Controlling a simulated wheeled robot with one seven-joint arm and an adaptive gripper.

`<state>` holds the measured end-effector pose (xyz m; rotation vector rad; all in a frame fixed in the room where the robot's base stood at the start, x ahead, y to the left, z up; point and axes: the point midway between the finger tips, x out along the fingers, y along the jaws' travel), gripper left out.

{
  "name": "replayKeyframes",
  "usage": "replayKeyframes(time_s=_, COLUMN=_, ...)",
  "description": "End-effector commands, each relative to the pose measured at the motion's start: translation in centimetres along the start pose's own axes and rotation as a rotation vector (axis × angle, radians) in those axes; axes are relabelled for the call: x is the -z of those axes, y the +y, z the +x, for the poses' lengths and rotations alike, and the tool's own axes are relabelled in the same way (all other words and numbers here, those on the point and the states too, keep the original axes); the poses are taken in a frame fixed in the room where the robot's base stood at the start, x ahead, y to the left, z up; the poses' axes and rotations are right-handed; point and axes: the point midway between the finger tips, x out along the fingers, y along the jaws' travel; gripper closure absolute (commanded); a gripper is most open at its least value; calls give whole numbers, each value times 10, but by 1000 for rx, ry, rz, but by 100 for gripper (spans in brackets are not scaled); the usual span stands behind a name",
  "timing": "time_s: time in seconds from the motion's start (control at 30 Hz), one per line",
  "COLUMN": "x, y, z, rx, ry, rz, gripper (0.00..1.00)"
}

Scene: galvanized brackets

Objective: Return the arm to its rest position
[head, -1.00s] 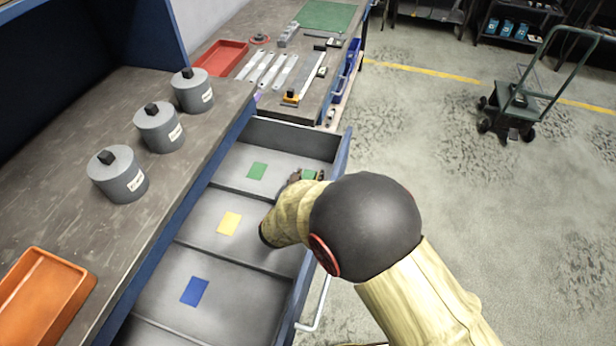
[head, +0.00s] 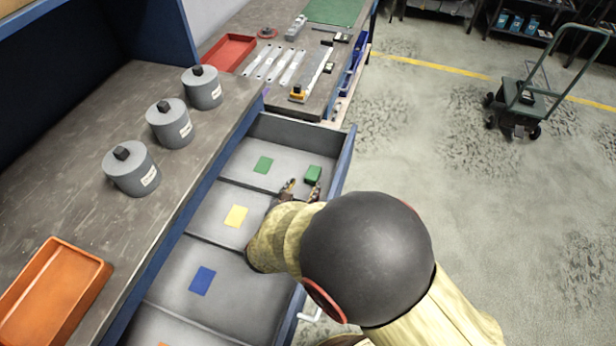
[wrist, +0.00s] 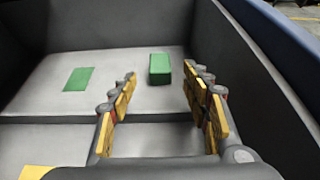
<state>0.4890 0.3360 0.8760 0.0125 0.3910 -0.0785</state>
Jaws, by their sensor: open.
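My gripper (head: 300,190) is open and empty over the open drawer (head: 344,165). In the wrist view its two fingers (wrist: 163,105) stand wide apart with nothing between their tips. A green block (head: 313,174) lies in the far compartment of the drawer, to the right of a flat green marker (head: 263,165). In the wrist view the green block (wrist: 160,68) sits beyond the fingers, apart from them. My arm reaches in from the lower right, and its dark round joint hides part of the drawer's right side.
The drawer's dividers separate compartments with a yellow marker (head: 236,216) and a blue marker (head: 202,280). Three grey lidded canisters (head: 132,170) and an orange tray (head: 50,292) stand on the bench. A red tray (head: 228,53) lies farther back. Open floor and a green cart (head: 522,104) are at right.

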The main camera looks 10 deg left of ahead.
Motion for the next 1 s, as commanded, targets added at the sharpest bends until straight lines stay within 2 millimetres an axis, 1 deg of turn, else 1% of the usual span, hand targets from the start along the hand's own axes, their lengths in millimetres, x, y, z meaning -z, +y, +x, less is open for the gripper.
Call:
replayKeyframes(time_s=0.03, x=-1, y=0, z=-7, rx=-2, ry=0, rz=-1, gripper=52)
replayKeyframes(time_s=0.1, x=-1, y=0, z=-13, rx=-2, ry=-1, rz=-1, gripper=52)
replayKeyframes(time_s=0.2, x=-1, y=0, z=-17, rx=0, ry=-1, rz=0, gripper=52)
replayKeyframes(time_s=0.77, x=0, y=0, z=-18, rx=0, ry=-1, rz=0, gripper=52)
replayKeyframes(time_s=0.87, x=-6, y=0, z=-20, rx=0, ry=-1, rz=0, gripper=52)
replayKeyframes(time_s=1.0, x=-29, y=0, z=-29, rx=0, ry=-1, rz=1, gripper=52)
